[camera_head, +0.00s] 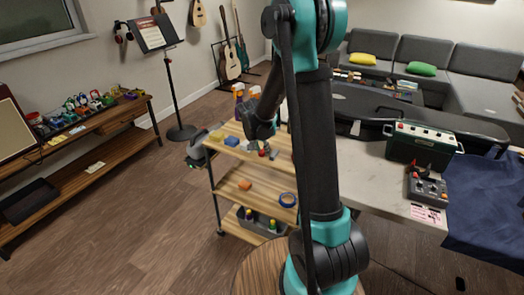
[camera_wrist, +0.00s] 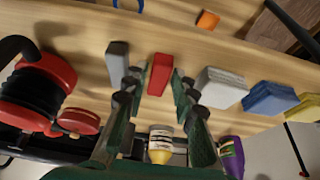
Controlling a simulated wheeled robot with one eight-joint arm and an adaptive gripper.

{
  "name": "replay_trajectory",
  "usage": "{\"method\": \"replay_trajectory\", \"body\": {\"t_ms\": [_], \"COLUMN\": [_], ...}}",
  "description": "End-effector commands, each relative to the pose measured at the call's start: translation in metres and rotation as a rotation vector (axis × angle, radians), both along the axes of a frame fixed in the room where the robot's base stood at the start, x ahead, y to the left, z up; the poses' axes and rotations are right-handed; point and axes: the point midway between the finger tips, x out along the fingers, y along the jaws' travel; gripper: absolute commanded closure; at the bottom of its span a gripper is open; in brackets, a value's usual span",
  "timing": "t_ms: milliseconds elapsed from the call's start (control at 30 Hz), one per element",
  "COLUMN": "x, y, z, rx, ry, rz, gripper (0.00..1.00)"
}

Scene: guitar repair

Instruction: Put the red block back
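The red block (camera_wrist: 160,74) stands on the wooden top shelf of a cart, between a dark grey block (camera_wrist: 117,62) and a light grey block (camera_wrist: 220,87) in the wrist view. It shows small in the head view (camera_head: 262,153). My gripper (camera_wrist: 157,78) is open, with one finger on each side of the red block. Thin gaps seem to show between the fingers and the block. I cannot tell how far down beside it the fingertips are.
Blue (camera_wrist: 268,98) and yellow blocks stand to the right in the wrist view. A red and black spool-like thing (camera_wrist: 38,92) is at left. A bottle (camera_wrist: 160,144) stands near my gripper. An orange block (camera_wrist: 207,19) lies on a lower shelf. A workbench (camera_head: 375,178) is right of the cart.

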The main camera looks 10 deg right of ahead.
Motion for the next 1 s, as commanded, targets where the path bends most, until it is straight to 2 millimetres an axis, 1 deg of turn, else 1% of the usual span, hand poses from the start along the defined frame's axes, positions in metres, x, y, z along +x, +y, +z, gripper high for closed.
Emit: {"method": "replay_trajectory", "body": {"t_ms": [167,400,600,733,867,967,1000], "x": [-0.007,-0.021,-0.031,-0.035,-0.039,-0.056,-0.067], "y": [0.005,0.015,0.022,0.025,0.024,0.015,0.009], "z": [0.02,0.061,0.091,0.103,0.108,0.107,0.106], "rx": [0.0,0.0,-0.001,0.0,0.0,0.004,0.006], "ry": [0.0,0.0,0.0,0.0,0.002,0.012,0.017], "rz": [0.001,0.001,0.002,0.001,0.006,0.04,0.065], "gripper": [0.73,0.73,0.73,0.73,0.73,0.73,0.73]}}
